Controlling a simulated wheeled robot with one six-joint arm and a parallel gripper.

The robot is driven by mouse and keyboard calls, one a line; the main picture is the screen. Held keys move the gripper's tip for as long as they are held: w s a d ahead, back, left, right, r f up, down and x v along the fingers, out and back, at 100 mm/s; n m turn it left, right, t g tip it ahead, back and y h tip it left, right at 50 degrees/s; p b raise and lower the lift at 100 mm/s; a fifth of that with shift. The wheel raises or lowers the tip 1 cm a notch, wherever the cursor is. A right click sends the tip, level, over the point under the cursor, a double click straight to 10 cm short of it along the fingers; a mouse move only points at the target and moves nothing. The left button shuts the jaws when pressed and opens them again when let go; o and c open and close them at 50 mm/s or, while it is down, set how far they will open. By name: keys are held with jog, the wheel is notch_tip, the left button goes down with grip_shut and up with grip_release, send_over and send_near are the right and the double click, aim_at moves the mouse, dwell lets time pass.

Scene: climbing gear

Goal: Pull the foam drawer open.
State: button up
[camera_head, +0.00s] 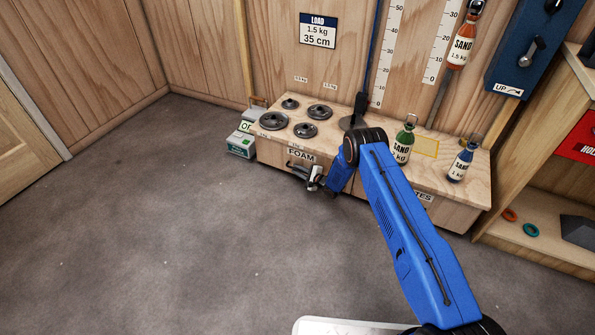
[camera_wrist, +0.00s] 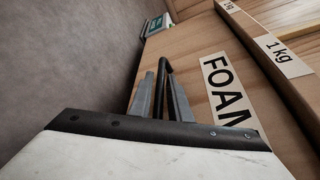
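The foam drawer's wooden front (camera_head: 272,154) is in the left part of the bench in the head view, with a FOAM label (camera_head: 301,157). It looks closed, flush with the bench. The wrist view shows the drawer front (camera_wrist: 205,48) and its label (camera_wrist: 228,92) close up. My gripper (camera_head: 303,169) is low in front of the drawer, under the label. In the wrist view its two grey fingers (camera_wrist: 161,82) stand close on either side of the dark drawer handle (camera_wrist: 164,64) and appear shut on it. The arm hides part of the drawer's right end.
Several round weights (camera_head: 273,121) lie on the bench top (camera_head: 335,112). A green sand bottle (camera_head: 403,142) and a blue one (camera_head: 462,161) stand to the right. A green-and-white box (camera_head: 241,146) is on the floor left of the bench. The grey floor (camera_head: 170,220) in front is clear.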

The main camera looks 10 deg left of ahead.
grip_shut()
jog(key=s+a, duration=0.3)
jog(key=s, duration=0.6)
jog(key=s+a, duration=0.3)
jog(key=s, duration=0.6)
jog(key=s+a, duration=0.4)
jog(key=s, duration=0.6)
grip_release()
jog(key=shift+s, duration=0.1)
